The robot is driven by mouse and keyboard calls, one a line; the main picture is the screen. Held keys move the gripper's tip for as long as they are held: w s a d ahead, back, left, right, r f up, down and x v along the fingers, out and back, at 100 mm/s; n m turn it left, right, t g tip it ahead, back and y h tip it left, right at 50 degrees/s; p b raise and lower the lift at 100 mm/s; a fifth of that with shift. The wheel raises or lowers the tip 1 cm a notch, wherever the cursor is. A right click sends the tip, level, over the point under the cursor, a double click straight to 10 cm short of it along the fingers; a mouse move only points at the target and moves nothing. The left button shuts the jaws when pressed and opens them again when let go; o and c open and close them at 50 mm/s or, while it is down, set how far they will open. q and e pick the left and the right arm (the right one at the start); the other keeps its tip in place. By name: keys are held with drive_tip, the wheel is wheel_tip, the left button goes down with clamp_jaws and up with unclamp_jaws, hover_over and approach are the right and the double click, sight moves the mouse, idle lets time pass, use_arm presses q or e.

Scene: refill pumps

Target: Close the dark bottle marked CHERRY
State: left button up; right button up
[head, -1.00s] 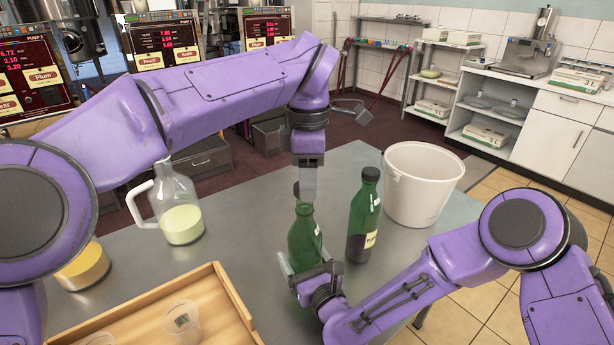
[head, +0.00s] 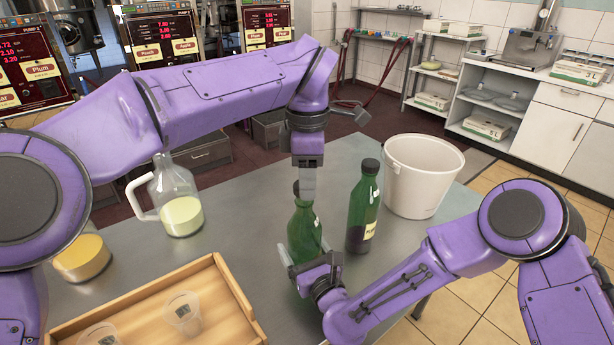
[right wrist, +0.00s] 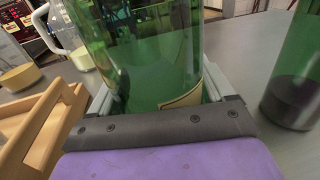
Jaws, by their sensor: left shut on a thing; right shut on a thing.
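A dark green bottle (head: 304,233) stands upright on the grey table; its label is mostly hidden and I cannot read CHERRY on it. It also fills the right wrist view (right wrist: 150,60). My right gripper (head: 308,272) is shut around its lower body. My left gripper (head: 307,190) points down at the bottle's mouth, shut on a small dark cap (head: 296,188). The cap is at the neck, but I cannot tell whether it is seated. A second green bottle (head: 362,210) with a dark cap on stands to the right; its pale label is too small to read.
A white bucket (head: 424,178) stands behind the second bottle. A glass jug (head: 178,200) with pale liquid is at the left. A wooden tray (head: 228,290) with clear cups is at the front left. A jar of yellow contents (head: 82,258) stands beyond it.

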use_arm(q)
drive_tip(key=shift+f, duration=0.6)
use_arm(e)
drive_tip(key=shift+f, duration=0.1)
clamp_jaws()
use_arm(q)
drive_tip(key=m, duration=0.3)
drive_tip(key=shift+s+m, duration=0.1)
drive_tip(key=shift+m, duration=0.2)
drive_tip(key=m, duration=0.6)
drive_tip(key=shift+s+a, duration=0.1)
drive_tip(key=shift+s, duration=0.05)
use_arm(e)
drive_tip(key=shift+s, duration=0.1)
use_arm(q)
drive_tip(key=m, duration=0.6)
drive_tip(key=shift+s+a+m, duration=0.1)
drive_tip(key=shift+a+m, duration=0.1)
drive_tip(key=shift+m, duration=0.2)
drive_tip(key=o, duration=1.1)
drive_tip(key=shift+c, duration=0.2)
drive_tip(key=shift+r, duration=2.25)
